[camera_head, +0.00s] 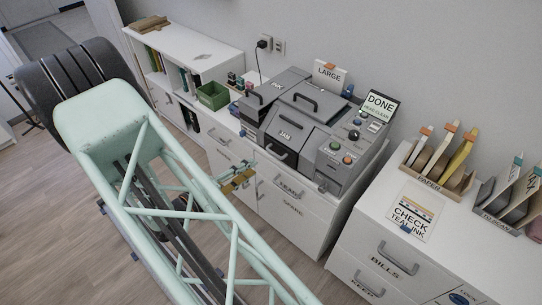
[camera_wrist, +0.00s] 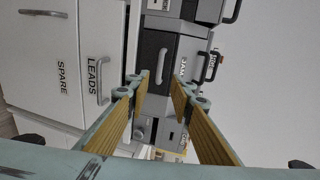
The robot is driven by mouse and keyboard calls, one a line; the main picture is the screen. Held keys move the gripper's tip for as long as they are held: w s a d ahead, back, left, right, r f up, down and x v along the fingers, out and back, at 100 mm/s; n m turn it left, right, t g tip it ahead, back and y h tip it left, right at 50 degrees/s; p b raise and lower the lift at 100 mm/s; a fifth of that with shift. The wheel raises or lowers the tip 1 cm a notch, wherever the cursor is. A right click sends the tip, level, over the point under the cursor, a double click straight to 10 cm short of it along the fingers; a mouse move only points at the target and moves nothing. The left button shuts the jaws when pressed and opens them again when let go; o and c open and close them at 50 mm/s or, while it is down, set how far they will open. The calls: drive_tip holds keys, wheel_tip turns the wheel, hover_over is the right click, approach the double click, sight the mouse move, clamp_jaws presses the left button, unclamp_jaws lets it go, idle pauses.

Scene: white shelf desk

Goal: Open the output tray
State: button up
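A grey machine (camera_head: 297,128) stands on the white desk. Low on its front is a dark panel with a handle (camera_head: 278,154), which looks like the output tray and appears shut. In the wrist view, turned sideways, the dark panel (camera_wrist: 152,48) and its pale handle (camera_wrist: 162,65) lie ahead, just beyond my fingertips. My gripper (camera_wrist: 160,88) is open, with yellow-padded fingers apart and nothing between them. In the head view my gripper (camera_head: 238,180) is in front of the desk, lower than the panel and left of it, apart from the handle.
Drawers below, including the LEADS drawer (camera_head: 289,186), have protruding handles. The JAM lid (camera_head: 300,110) is above the panel, and a control box (camera_head: 345,150) is at right. A green bin (camera_head: 212,95) stands left. A separate white cabinet (camera_head: 430,240) is right.

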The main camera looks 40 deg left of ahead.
sight(273, 154)
drive_tip(key=shift+b+x, duration=0.8)
drive_tip(key=shift+x, duration=5.35)
drive_tip(key=shift+f, duration=0.1)
clamp_jaws()
